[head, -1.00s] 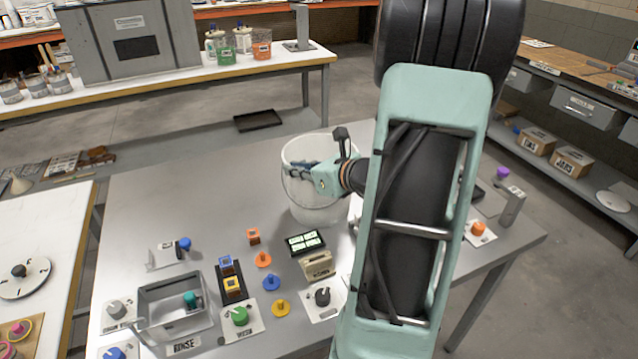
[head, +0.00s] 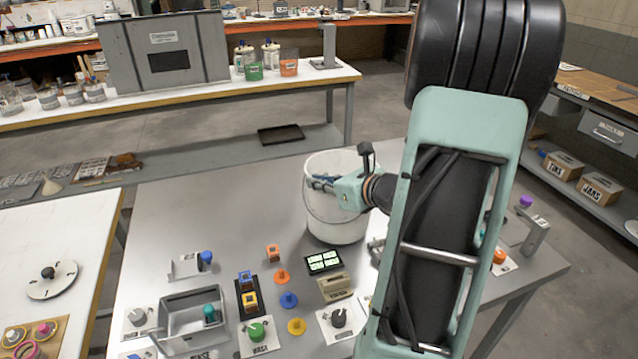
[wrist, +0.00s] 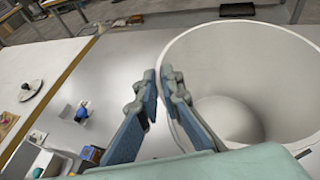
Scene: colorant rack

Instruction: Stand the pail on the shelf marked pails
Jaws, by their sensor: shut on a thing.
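A white pail (head: 335,222) with a thin wire handle stands upright on the grey metal table (head: 215,215), by its far edge. My gripper (head: 322,184) reaches it from the right at the rim. In the wrist view my gripper's blue-grey fingers (wrist: 160,82) close on the near left part of the rim, one finger outside and one inside. The pail (wrist: 270,55) looks empty there and fills the right side. I cannot make out a shelf label reading pails; my arm hides part of the right side.
A small display (head: 323,262), coloured pegs, knobs and a metal basin (head: 190,310) sit in front of the pail. At right, a lower shelf holds boxes marked TINS (head: 562,171) and JARS (head: 602,189). A low shelf behind holds a dark tray (head: 281,134). Floor shows between the tables.

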